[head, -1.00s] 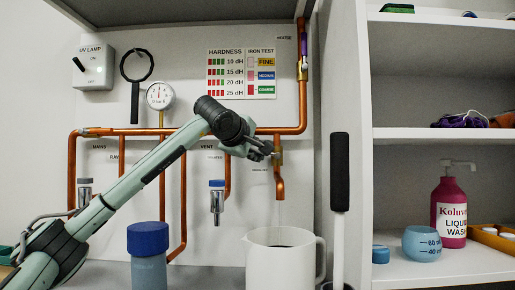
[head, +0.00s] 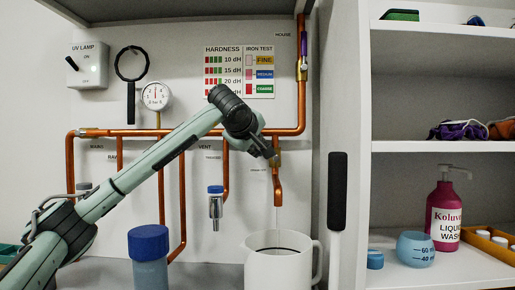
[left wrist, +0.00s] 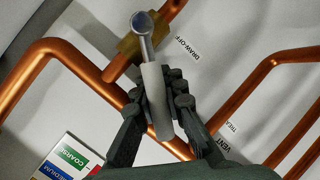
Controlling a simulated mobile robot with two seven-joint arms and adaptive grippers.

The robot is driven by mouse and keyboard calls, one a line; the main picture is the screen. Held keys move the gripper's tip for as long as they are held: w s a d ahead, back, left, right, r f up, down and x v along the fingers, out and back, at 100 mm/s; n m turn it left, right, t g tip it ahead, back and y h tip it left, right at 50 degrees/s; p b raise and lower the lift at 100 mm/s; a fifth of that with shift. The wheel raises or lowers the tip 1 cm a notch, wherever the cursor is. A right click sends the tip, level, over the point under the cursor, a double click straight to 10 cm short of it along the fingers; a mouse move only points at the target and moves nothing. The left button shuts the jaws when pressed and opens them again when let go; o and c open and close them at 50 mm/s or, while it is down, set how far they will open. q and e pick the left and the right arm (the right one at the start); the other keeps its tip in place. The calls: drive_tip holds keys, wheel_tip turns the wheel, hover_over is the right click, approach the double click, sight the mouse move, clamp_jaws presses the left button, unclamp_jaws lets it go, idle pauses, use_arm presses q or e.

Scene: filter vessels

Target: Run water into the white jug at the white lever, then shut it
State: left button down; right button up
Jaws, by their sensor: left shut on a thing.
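The white jug (head: 278,269) stands upright with its handle to the right, under the copper draw-off spout (head: 278,190). A thin pale line, like a stream of water, runs from the spout into the jug. A dark curved line shows inside the jug; the water level cannot be made out. My left gripper (head: 271,157) is at the valve above the spout. In the left wrist view its fingers are shut on the white lever (left wrist: 156,97), on the brass valve (left wrist: 132,46) next to the DRAW-OFF label. My right gripper is not in view.
Copper pipes (head: 210,132) and a gauge (head: 155,96) are on the wall. A blue-capped vessel (head: 149,258) stands left of the jug. A black-handled tool (head: 337,190) stands right of it, beside a shelf with a pink soap bottle (head: 445,212).

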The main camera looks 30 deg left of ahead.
use_arm(q)
drive_tip(key=c, duration=1.6)
unclamp_jaws()
drive_tip(key=v, duration=0.8)
drive_tip(key=shift+s, duration=0.1)
drive_tip(key=shift+o, duration=0.3)
drive_tip(key=shift+f, duration=0.1)
